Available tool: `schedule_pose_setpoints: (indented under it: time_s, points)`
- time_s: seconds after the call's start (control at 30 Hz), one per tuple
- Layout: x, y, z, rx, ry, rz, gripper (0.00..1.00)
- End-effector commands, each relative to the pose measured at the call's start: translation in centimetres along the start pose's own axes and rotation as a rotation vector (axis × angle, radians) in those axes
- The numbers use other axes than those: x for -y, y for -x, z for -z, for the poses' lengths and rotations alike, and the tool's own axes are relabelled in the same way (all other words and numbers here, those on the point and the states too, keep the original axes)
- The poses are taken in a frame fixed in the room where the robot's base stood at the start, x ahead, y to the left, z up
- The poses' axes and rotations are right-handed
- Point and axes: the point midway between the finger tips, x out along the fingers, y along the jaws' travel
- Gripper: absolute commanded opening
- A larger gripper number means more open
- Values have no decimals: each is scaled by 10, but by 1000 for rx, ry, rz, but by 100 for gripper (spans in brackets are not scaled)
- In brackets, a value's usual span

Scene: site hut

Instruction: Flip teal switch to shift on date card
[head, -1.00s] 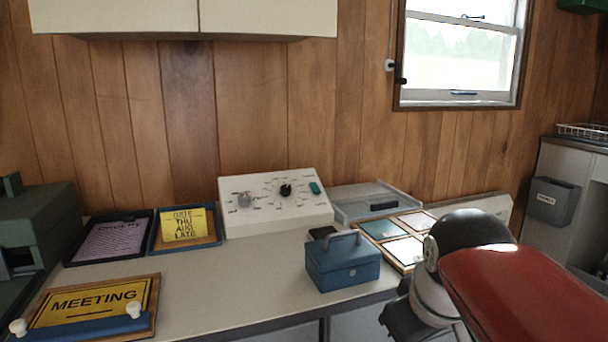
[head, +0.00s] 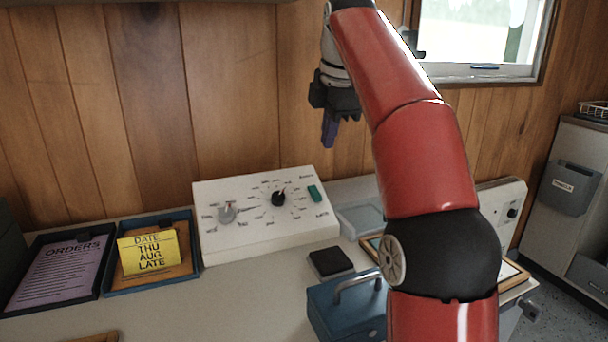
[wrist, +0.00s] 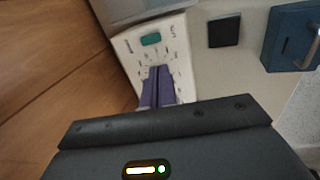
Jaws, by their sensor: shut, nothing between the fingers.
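The teal switch (head: 314,193) sits at the right end of a white control panel (head: 265,240), and it also shows in the wrist view (wrist: 151,39). The panel has a grey knob (head: 227,214) at the left and a black knob (head: 278,198) in the middle. A yellow date card (head: 148,252) reading "DATE THU AUG LATE" rests in a blue tray left of the panel. My gripper (head: 330,133) is shut and empty, with purple fingers pointing down, raised above the panel and apart from it. In the wrist view its fingers (wrist: 158,88) hide part of the panel.
A blue cash box (head: 340,310) with a handle and a dark square pad (head: 330,262) stand in front of the panel. A purple "ORDERS" sheet (head: 62,272) lies in a tray at left. The wooden wall is close behind.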

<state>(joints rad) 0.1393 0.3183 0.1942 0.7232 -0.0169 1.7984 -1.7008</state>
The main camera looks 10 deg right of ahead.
Motion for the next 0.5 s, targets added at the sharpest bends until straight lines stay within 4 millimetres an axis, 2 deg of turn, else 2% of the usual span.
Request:
schedule_pose_setpoints:
  time_s: [0.5]
  points:
    - [-4,0,-3,-5,37,1,0]
